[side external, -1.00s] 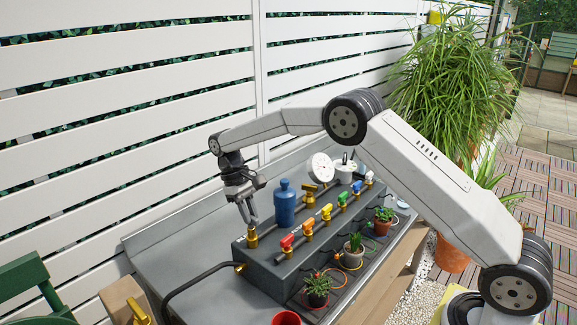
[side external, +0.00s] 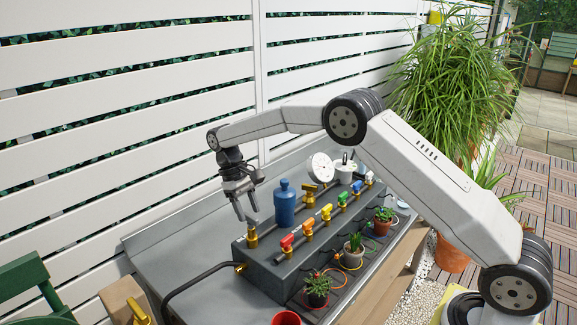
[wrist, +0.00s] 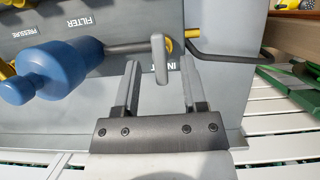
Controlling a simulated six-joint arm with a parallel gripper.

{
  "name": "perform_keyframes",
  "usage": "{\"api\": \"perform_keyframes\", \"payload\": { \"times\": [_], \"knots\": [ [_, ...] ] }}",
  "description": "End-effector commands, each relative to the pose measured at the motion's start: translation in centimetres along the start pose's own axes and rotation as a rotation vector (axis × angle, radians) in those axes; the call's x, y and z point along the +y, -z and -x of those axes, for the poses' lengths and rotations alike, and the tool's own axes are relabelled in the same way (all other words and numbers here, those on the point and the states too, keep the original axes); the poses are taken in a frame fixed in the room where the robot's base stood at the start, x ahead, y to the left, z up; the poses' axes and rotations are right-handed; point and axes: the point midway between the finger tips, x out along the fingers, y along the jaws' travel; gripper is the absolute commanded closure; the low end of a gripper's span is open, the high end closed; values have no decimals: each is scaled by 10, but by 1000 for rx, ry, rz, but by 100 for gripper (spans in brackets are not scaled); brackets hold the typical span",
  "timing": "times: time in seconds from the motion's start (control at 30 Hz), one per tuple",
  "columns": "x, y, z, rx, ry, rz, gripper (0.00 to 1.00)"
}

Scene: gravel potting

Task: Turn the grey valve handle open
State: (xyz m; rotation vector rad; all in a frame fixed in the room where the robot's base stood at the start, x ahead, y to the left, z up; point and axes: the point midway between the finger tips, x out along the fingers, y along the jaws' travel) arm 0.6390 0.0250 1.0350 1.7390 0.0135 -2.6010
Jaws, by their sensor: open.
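The grey valve handle (wrist: 159,60) is a short lever in the wrist view, lying between the two finger lines and touching neither in the picture. It sits over brass fittings by the lettering that begins "IN". In the side external view its brass valve body (side external: 252,241) stands at the near left end of the grey block, and the handle itself is hard to make out there. My gripper (side external: 249,216) is open and empty just above that valve, pointing down. In the wrist view my gripper (wrist: 161,68) shows its two fingers apart, one on each side of the handle.
A blue bottle-shaped filter (side external: 285,204) stands close to the right of my gripper. A black hose (side external: 195,280) leaves the block's left end. Small potted plants stand in front.

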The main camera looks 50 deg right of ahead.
Motion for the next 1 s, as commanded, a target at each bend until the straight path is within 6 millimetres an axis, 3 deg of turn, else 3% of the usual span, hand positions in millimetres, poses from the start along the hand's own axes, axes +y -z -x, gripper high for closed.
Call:
{"api": "perform_keyframes", "payload": {
  "times": [0.5,1.0],
  "knots": [
    [0,0,53,2,0,0,46],
    [0,0,67,0,0,1,46]
  ]
}}
